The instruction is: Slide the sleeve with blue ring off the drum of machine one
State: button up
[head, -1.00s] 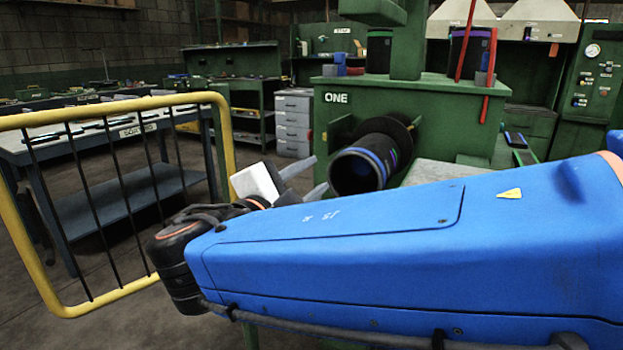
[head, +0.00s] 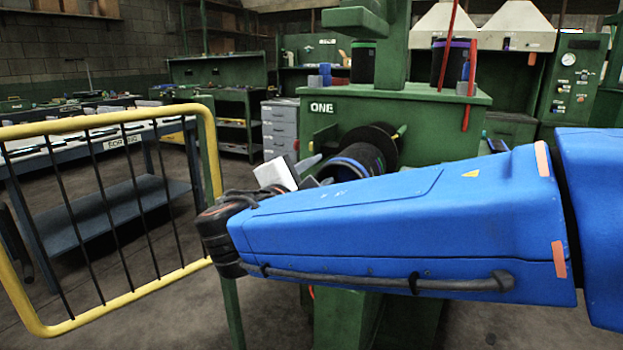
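The black sleeve with the blue ring (head: 354,161) sits on the drum sticking out of the green machine marked ONE (head: 321,107). A large dark disc (head: 384,138) stands behind the sleeve. The lower finger is partly hidden by my arm. I cannot tell whether a finger touches the sleeve.
A yellow barrier (head: 212,150) stands close on the left of my wrist. On top of the machine are a black sleeve with a green ring (head: 363,63) and one with a purple ring (head: 452,62). A blue worktable (head: 100,220) is behind the barrier.

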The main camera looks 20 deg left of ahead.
aim_at(331, 161)
jog(key=shift+w+d, duration=0.2)
jog(key=shift+w, duration=3.05)
jog(key=shift+c, duration=0.6)
grip_shut()
jog(key=shift+f, duration=0.1)
